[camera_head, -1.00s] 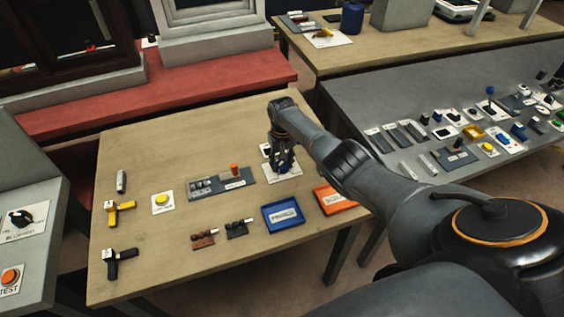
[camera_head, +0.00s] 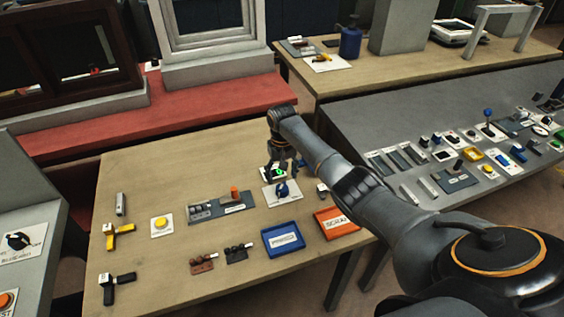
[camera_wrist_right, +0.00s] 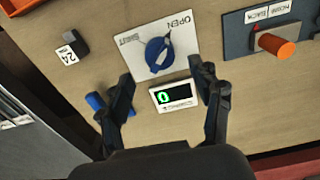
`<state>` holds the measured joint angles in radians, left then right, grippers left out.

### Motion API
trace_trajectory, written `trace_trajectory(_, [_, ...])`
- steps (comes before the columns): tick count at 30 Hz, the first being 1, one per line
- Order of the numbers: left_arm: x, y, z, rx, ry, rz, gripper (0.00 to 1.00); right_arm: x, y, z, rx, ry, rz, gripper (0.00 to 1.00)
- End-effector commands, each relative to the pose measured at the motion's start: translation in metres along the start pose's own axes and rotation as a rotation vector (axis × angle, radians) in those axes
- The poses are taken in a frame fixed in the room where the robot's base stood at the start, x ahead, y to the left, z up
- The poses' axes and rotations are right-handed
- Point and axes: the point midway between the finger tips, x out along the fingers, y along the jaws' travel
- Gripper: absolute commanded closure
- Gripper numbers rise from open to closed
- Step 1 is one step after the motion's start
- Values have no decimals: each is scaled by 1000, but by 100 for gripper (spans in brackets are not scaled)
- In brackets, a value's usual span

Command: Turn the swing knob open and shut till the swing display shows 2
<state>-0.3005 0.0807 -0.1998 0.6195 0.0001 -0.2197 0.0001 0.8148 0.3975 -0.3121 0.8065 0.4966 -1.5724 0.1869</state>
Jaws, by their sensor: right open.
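The swing knob (camera_head: 282,189) is blue on a white plate on the wooden table. In the right wrist view the knob (camera_wrist_right: 159,52) has its narrow end pointing up toward the OPEN lettering; SHUT is printed to the left. The swing display (camera_wrist_right: 174,95) is a small white box with a dark screen and a green digit that reads 0. It also shows in the head view (camera_head: 277,172). My right gripper (camera_head: 285,163) is open and empty above the display, beyond the knob. In the wrist view its fingers (camera_wrist_right: 161,72) are spread on either side of the display, apart from the knob.
A grey panel with an orange knob (camera_wrist_right: 276,44) lies beside the plate. A small block marked 24 (camera_wrist_right: 73,45) and a blue piece (camera_wrist_right: 96,101) lie on the other side. Blue (camera_head: 283,239) and orange (camera_head: 338,221) trays sit at the near edge.

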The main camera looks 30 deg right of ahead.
Motion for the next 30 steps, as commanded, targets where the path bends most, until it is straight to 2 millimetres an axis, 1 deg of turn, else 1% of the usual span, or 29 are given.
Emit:
trace_trajectory(1, [0, 0, 0, 0, 0, 0, 100, -12, 0, -1, 0, 4, 0, 36])
trace_trajectory(3, [0, 0, 0, 0, 1, 0, 100, -27, 0, -1, 0, 3, 0, 36])
trace_trajectory(6, [0, 0, -1, 0, 1, 0, 100, -44, 0, -1, 0, 3, 0, 36])
trace_trajectory(10, [0, 0, -1, 0, 1, 1, 100, -57, 0, 0, 1, 0, 0, 36])
trace_trajectory(15, [0, 1, -1, 0, 1, 1, 100, -64, 0, 0, 2, 0, 0, 36])
trace_trajectory(30, [0, 1, -1, 1, 1, 1, 100, -64, 0, 0, 1, -1, 0, 36])
